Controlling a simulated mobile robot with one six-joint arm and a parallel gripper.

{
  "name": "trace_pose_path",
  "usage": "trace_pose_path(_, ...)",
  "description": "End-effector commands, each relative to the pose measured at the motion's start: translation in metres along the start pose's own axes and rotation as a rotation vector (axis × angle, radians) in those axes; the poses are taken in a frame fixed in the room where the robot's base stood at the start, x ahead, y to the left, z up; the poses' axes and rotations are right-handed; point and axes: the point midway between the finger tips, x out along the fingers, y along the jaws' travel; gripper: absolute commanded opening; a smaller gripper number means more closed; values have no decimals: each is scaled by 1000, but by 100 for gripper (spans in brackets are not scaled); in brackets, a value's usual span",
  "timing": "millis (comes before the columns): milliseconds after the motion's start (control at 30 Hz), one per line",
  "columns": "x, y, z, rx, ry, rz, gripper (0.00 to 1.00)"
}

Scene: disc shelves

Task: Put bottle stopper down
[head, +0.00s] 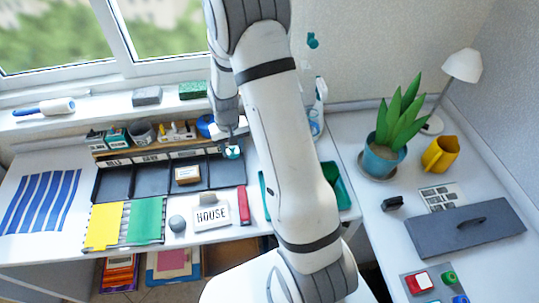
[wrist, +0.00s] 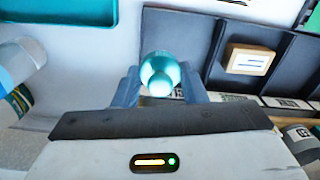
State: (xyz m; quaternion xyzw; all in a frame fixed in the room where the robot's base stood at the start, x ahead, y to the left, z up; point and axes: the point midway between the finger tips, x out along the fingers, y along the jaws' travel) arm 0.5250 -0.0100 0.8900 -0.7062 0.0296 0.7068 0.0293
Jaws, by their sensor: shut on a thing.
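My gripper (wrist: 160,90) is shut on the bottle stopper (wrist: 160,72), a rounded teal piece with a pale tip, held between the two fingers in the wrist view. In the head view the stopper (head: 232,152) shows below my gripper, near the back right of the dark compartment tray (head: 118,184). It appears to be held above the tray; the exact gap cannot be told. The tray's right compartment looks empty. In the wrist view, the tray (wrist: 214,72) lies to the right of the stopper.
A small wooden box (head: 187,175) sits in a tray compartment. A HOUSE sign (head: 211,215), a grey knob (head: 177,223) and a red block (head: 243,205) stand in front. A green bin (head: 336,187) is right, partly hidden by my arm. Small containers (head: 142,132) line the back.

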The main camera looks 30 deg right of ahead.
Motion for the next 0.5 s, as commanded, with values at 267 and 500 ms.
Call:
trace_pose_path(267, 26, 46, -30, 324, 5, -1, 17)
trace_pose_path(500, 33, 92, -46, 631, 5, -1, 17)
